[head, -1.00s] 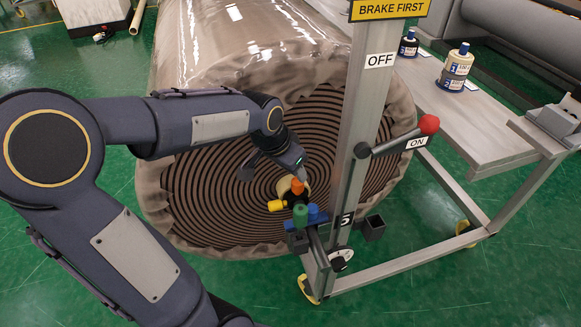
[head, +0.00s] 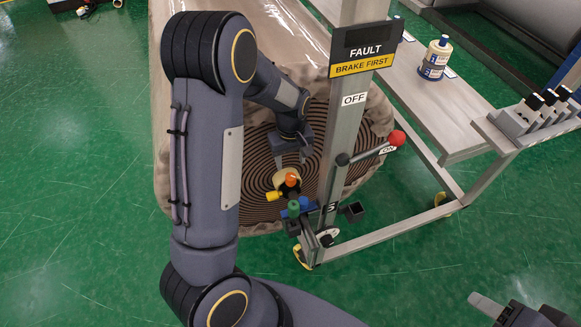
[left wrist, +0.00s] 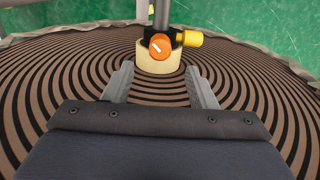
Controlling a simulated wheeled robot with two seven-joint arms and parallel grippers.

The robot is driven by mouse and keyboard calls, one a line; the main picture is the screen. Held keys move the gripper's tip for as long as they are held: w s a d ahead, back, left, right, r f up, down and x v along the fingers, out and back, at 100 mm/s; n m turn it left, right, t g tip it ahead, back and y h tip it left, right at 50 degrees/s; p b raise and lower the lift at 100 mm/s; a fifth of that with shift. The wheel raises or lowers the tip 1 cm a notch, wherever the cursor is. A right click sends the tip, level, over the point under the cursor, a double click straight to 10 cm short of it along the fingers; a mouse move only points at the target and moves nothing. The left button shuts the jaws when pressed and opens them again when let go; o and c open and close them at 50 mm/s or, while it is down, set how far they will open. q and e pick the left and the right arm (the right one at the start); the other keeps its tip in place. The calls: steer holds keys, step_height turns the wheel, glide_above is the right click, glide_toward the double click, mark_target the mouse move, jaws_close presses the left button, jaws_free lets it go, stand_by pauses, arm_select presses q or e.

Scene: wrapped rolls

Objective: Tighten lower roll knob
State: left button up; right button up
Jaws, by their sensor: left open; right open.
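A large wrapped roll (head: 258,190) shows its brown spiral end face, with a cream core (left wrist: 158,66) at the centre. In front of the core are an orange knob (head: 291,179) and a yellow knob (head: 273,196). A green knob (head: 293,207) and a blue part (head: 304,203) sit just below. The orange knob (left wrist: 160,46) and yellow knob (left wrist: 188,39) also show in the left wrist view. My left gripper (head: 291,157) is open and empty just above the orange knob, its fingers pointing toward the core. My right gripper (head: 507,309) is open at the bottom right, partly cut off.
A grey post (head: 344,130) carries a FAULT / BRAKE FIRST sign (head: 362,48) and a lever with a red ball (head: 396,138), by the ON label. A bench (head: 455,120) with a bottle (head: 435,60) stands right.

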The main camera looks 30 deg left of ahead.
mark_target(291, 175)
arm_select(q)
step_height(291, 175, down, 7)
steer(key=shift+f+p, duration=0.1)
steer(key=shift+p, duration=0.3)
steer(key=c, duration=1)
steer(key=shift+f+m+b, duration=0.15)
steer(key=shift+m+b, duration=0.95)
steer(key=shift+m, duration=0.4)
steer(key=shift+r, duration=0.25)
steer(key=o, duration=1)
